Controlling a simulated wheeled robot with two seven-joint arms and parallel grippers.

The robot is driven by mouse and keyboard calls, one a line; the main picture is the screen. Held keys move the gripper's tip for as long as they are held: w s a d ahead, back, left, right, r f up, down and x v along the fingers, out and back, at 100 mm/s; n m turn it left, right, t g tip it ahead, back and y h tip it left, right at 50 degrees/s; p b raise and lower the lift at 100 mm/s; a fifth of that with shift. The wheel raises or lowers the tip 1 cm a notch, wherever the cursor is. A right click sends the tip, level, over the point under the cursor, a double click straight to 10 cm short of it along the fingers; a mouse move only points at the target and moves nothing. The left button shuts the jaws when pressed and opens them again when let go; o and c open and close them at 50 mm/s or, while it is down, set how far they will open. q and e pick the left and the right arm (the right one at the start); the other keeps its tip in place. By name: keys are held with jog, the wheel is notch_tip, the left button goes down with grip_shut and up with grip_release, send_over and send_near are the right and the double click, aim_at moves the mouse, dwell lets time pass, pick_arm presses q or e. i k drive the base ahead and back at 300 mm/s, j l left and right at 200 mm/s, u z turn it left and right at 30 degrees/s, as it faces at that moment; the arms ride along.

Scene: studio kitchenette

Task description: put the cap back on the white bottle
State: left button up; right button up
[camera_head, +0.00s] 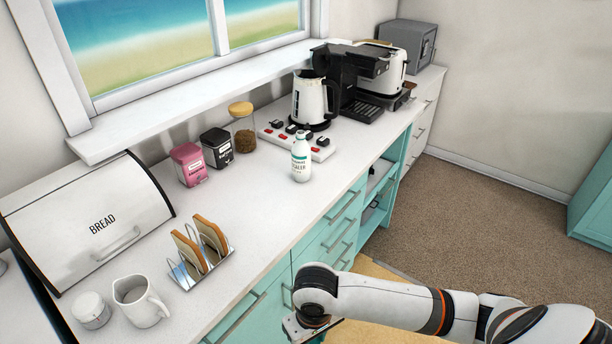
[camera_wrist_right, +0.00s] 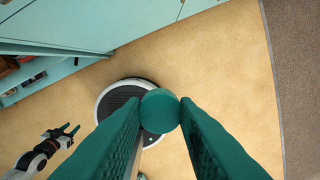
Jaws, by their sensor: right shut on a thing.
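The white bottle (camera_head: 300,163), with green lettering, stands upright near the counter's front edge in the head view. No cap shows on its narrow white top. My right gripper (camera_wrist_right: 161,108) is shut on a round teal cap (camera_wrist_right: 160,112), held between its fingertips above the floor in the right wrist view. In the head view my right arm reaches in from the lower right, and its gripper is low in front of the counter, well below the bottle; the cap is hidden there. My left gripper (camera_wrist_right: 68,130) shows small in the right wrist view, fingers apart and empty.
A power strip (camera_head: 286,136), kettle (camera_head: 308,101) and coffee machine (camera_head: 361,77) stand behind the bottle. A toast rack (camera_head: 203,268), jug (camera_head: 139,301) and bread bin (camera_head: 87,221) are left. The counter (camera_head: 261,208) is clear left of the bottle.

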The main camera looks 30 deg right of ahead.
aim_at(300, 152)
jog(key=l+u, duration=0.15)
jog(key=l, duration=0.5)
jog(key=l+u, duration=0.15)
jog(key=l, duration=0.45)
jog(key=l+u, duration=0.15)
jog(key=l, duration=0.5)
jog(key=k+l+u, duration=0.15)
jog(key=l, duration=0.45)
jog(key=k+l+u, duration=0.15)
jog(key=l, duration=0.45)
jog(key=i+l, duration=0.05)
